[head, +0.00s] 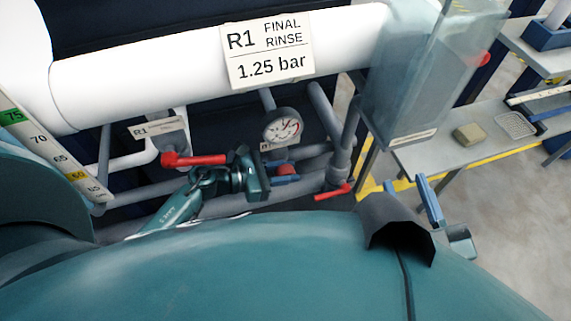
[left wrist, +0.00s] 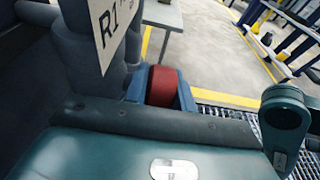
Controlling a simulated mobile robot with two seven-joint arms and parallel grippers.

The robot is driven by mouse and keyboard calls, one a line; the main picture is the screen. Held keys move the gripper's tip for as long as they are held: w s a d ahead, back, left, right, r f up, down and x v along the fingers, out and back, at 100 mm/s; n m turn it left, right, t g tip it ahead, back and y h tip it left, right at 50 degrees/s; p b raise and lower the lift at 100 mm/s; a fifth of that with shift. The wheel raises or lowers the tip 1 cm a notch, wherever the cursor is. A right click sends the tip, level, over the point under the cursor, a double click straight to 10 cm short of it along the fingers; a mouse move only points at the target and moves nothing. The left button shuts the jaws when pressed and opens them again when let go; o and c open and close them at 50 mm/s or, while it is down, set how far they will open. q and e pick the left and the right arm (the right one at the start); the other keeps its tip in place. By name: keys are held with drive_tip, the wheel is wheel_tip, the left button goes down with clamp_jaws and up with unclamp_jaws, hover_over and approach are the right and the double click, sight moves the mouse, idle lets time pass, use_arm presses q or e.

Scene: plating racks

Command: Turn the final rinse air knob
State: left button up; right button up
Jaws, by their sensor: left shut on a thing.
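The red final rinse air knob (head: 287,170) sits on the pipework below the round gauge (head: 282,127). My left gripper (head: 280,180) is shut on it. In the left wrist view the red knob (left wrist: 162,86) lies between the two blue fingers (left wrist: 160,98), which touch its sides. The R1 FINAL RINSE 1.25 bar sign (head: 267,52) hangs on the white pipe above. The gauge has a white face with red marks; its reading is too small to tell. My right gripper (head: 410,192) is at the right, its blue fingers apart and empty, partly hidden by a dark part.
Red lever handles (head: 194,160) and (head: 333,192) are left and right of the knob. A clear tank (head: 420,85) stands at the right, by a grey bench (head: 470,150) with small items. A numbered scale (head: 55,150) is at the left edge. Open floor lies at lower right.

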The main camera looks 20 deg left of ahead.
use_arm(q)
drive_tip(key=o, duration=0.7)
drive_tip(key=p+v, duration=0.1)
drive_tip(key=v, duration=0.6)
drive_tip(key=shift+s+a, duration=0.15)
drive_tip(key=shift+a, duration=0.1)
use_arm(e)
drive_tip(key=shift+s+d+f, duration=0.1)
drive_tip(key=shift+s+f, duration=0.05)
drive_tip(key=shift+f, duration=0.1)
drive_tip(key=shift+r, duration=0.1)
